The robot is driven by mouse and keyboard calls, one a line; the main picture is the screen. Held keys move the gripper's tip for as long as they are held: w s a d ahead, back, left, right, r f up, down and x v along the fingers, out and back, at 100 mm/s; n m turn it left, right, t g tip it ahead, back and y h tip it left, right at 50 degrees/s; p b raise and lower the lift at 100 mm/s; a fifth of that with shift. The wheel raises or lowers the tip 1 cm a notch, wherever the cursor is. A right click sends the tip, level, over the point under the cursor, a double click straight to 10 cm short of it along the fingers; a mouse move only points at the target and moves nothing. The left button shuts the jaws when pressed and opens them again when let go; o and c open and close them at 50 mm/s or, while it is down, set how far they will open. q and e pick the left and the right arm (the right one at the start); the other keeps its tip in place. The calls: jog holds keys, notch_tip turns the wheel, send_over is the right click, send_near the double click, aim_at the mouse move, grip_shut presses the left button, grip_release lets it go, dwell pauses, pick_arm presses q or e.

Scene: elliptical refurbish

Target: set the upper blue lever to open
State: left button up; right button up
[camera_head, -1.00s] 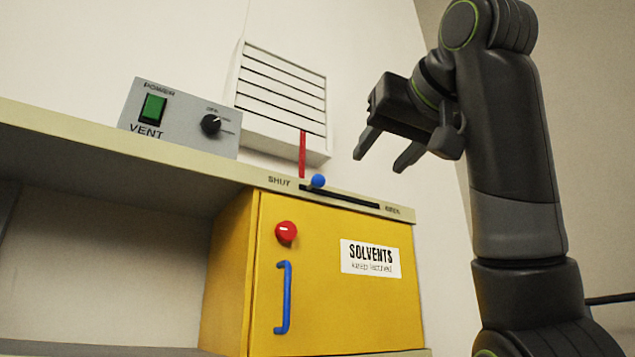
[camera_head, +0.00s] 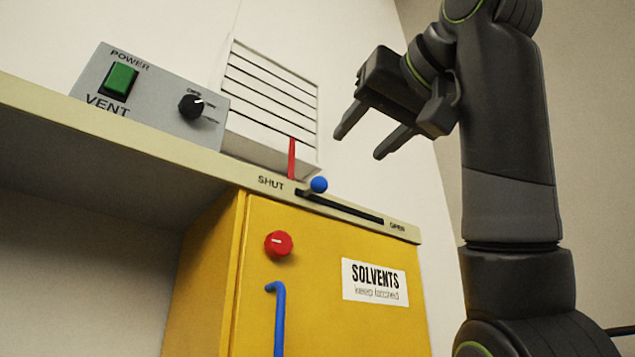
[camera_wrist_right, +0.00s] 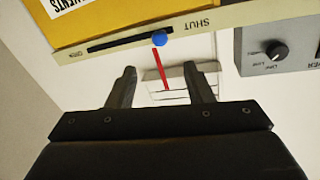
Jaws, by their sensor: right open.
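The blue lever knob (camera_head: 319,185) sits at the SHUT end of a dark slot (camera_head: 345,207) in the shelf's front edge. The OPEN label is at the slot's right end. My right gripper (camera_head: 358,146) is open and empty, above and to the right of the knob and apart from it. In the right wrist view the blue knob (camera_wrist_right: 160,40) lies beyond the two spread fingers (camera_wrist_right: 164,88), roughly between them sideways. My left gripper is not in view.
A yellow cabinet (camera_head: 220,270) with a red knob (camera_head: 278,244) and blue handle (camera_head: 277,315) is below the shelf. A grey VENT box (camera_head: 150,95) stands on the shelf. Behind the lever are a white louvred vent (camera_head: 270,95) and red strip (camera_head: 292,158).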

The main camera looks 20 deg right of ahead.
jog(key=p, duration=0.2)
send_near(323, 180)
jog(key=w, duration=0.6)
jog(key=w+a+p, duration=0.1)
jog(key=w+p, duration=0.1)
jog(key=w, duration=0.1)
jog(key=shift+w+a, duration=0.3)
jog(key=shift+w+a+f, duration=0.1)
jog(key=shift+w, duration=0.75)
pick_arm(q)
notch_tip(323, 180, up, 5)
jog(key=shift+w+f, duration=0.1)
pick_arm(e)
jog(key=shift+c, duration=1.2)
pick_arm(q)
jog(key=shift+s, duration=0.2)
pick_arm(e)
grip_shut()
